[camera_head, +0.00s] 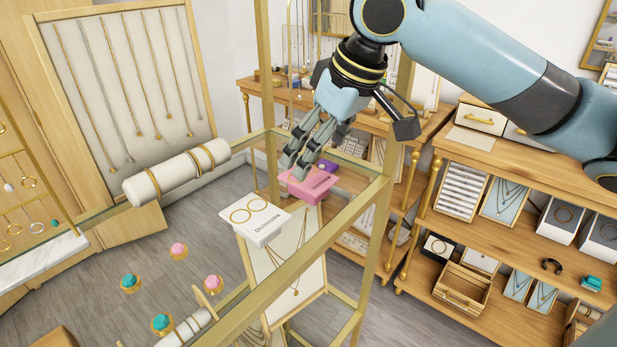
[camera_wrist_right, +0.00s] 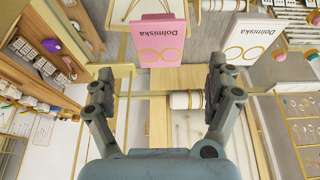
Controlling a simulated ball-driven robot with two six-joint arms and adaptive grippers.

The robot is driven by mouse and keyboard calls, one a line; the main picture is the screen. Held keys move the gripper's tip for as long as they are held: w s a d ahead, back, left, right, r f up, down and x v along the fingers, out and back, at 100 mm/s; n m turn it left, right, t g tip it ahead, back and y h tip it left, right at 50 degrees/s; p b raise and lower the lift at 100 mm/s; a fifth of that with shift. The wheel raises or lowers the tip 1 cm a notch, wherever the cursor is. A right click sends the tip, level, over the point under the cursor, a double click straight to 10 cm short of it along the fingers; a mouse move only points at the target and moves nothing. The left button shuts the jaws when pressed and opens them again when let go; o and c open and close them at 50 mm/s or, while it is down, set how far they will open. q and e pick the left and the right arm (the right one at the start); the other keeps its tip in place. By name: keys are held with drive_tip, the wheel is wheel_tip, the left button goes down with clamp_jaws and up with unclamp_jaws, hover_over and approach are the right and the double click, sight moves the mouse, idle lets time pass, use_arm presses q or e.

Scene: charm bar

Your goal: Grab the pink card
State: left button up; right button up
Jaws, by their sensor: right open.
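The pink card (camera_head: 318,186), lettered "Dolmiska", lies near the top of a gold-framed glass stand in the head view. In the right wrist view the pink card (camera_wrist_right: 158,42) shows gold rings and sits at the top, beyond the fingertips and not between them. My right gripper (camera_head: 296,162) is open and empty, pointing down, its fingertips overlapping the card's left far part in the head view. Whether they touch it, I cannot tell. The right gripper's spread fingers also show in the wrist view (camera_wrist_right: 160,88). My left gripper is not in view.
A white card (camera_head: 251,214) with gold rings lies beside the pink one; it also shows in the wrist view (camera_wrist_right: 250,40). A gold frame post (camera_head: 264,65) rises left of the gripper. A white bracelet roll (camera_head: 177,172) lies further left. Wooden shelves (camera_head: 520,170) stand right.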

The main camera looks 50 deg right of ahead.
sight(309, 177)
drive_tip(key=x, duration=0.4)
drive_tip(key=shift+f+p, duration=0.35)
drive_tip(key=shift+p, duration=0.05)
drive_tip(key=shift+s, duration=0.1)
drive_tip(key=shift+c, duration=0.4)
drive_tip(key=c, duration=0.9)
